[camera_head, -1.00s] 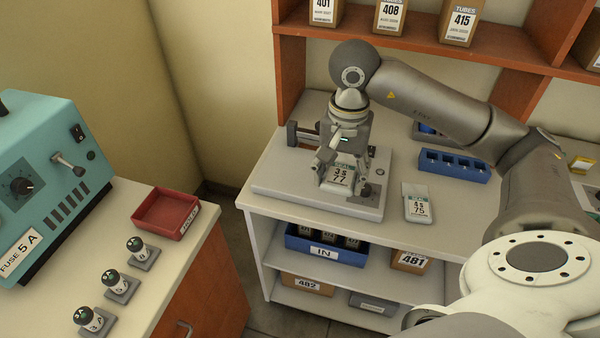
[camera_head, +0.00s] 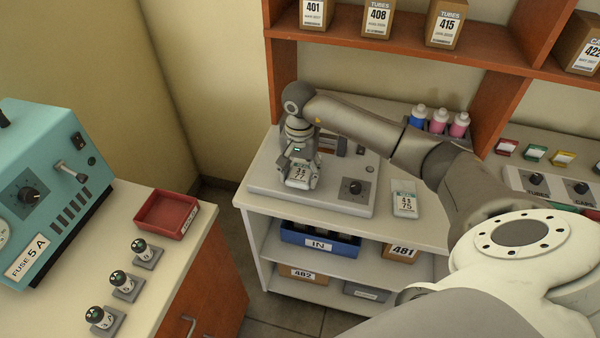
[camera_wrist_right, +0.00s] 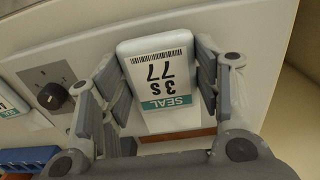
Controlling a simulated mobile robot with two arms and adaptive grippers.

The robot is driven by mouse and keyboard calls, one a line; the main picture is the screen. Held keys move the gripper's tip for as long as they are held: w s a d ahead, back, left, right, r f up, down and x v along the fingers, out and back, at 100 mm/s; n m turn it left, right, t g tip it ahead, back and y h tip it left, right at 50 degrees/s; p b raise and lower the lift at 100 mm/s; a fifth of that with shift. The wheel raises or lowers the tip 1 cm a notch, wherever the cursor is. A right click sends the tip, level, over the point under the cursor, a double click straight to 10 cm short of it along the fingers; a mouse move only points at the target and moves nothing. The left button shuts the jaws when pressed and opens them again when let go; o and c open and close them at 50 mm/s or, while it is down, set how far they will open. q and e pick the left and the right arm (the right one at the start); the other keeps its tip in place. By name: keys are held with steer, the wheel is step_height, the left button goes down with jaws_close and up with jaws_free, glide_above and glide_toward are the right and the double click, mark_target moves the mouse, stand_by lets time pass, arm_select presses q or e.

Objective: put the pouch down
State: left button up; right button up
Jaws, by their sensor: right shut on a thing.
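The pouch (camera_head: 299,176), pale with a white label reading "3S 77" and a teal SEAL band, is in my right gripper (camera_head: 301,165). In the right wrist view the pouch (camera_wrist_right: 160,75) sits between the two grey fingers of the gripper (camera_wrist_right: 157,68), which is shut on it. In the head view it is over the left end of the grey sealing machine's base plate (camera_head: 335,205); whether it touches the plate I cannot tell. A second pouch (camera_head: 404,200), marked 4S 75, lies on the white counter right of the machine. My left gripper is not in view.
The machine's dial (camera_head: 354,188) is right of my gripper. Bottles (camera_head: 438,121) stand at the back. A blue IN bin (camera_head: 320,242) is on the shelf below. A red tray (camera_head: 166,214) and a teal fuse unit (camera_head: 45,190) are on the left bench.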

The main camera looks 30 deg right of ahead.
steer(key=shift+f+p, duration=0.3)
steer(key=shift+f, duration=0.45)
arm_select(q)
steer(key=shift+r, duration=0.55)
arm_select(e)
steer(key=shift+f, duration=0.1)
steer(key=shift+f, duration=0.15)
steer(key=o, duration=1)
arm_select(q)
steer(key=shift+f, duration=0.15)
